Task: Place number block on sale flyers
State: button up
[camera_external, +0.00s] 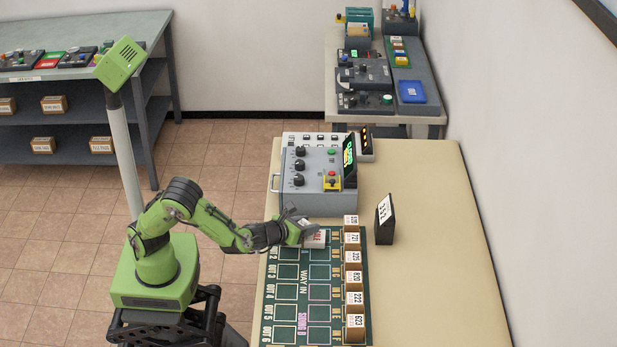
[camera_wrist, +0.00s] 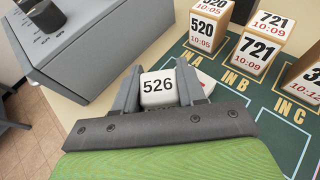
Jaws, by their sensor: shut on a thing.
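My gripper (camera_wrist: 160,90) is shut on a white number block (camera_wrist: 157,84) marked 526, shown in the wrist view. In the external view my gripper (camera_external: 300,232) is over the far end of the green board, beside the grey control box. A small white item with red marks (camera_external: 316,238) shows at the fingertips there; I cannot tell if it is the flyers. In the wrist view a white and red item (camera_wrist: 206,80) lies just behind the right finger on the board, mostly hidden. Whether the block touches it cannot be seen.
The green board (camera_external: 287,271) has marked squares and a row of numbered blocks along its right side, including 520 (camera_wrist: 207,25) and 721 (camera_wrist: 260,45). A grey control box (camera_external: 312,185) stands at its far end. A black sign (camera_external: 385,222) stands right. The table's right side is clear.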

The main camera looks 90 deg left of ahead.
jog(key=o, duration=1)
jog(key=shift+r, duration=0.1)
jog(key=p+v, duration=0.4)
jog(key=v, duration=0.8)
jog(key=s+a+n+g+h, duration=0.55)
jog(key=s+n, duration=0.45)
jog(key=n, duration=0.6)
jog(key=s+d+r+n+h, duration=0.1)
jog(key=s+r+n, duration=0.1)
jog(key=s+n, duration=0.1)
jog(key=s+d+r+n+t+h, duration=0.1)
jog(key=s+n, duration=0.3)
jog(key=s, duration=0.1)
jog(key=s+d+r+n+h, duration=0.1)
jog(key=s+r+n+h, duration=0.1)
jog(key=s+n, duration=0.2)
jog(key=shift+s+d+r+t, duration=0.2)
jog(key=shift+d+r+t, duration=0.05)
jog(key=shift+r+t, duration=0.1)
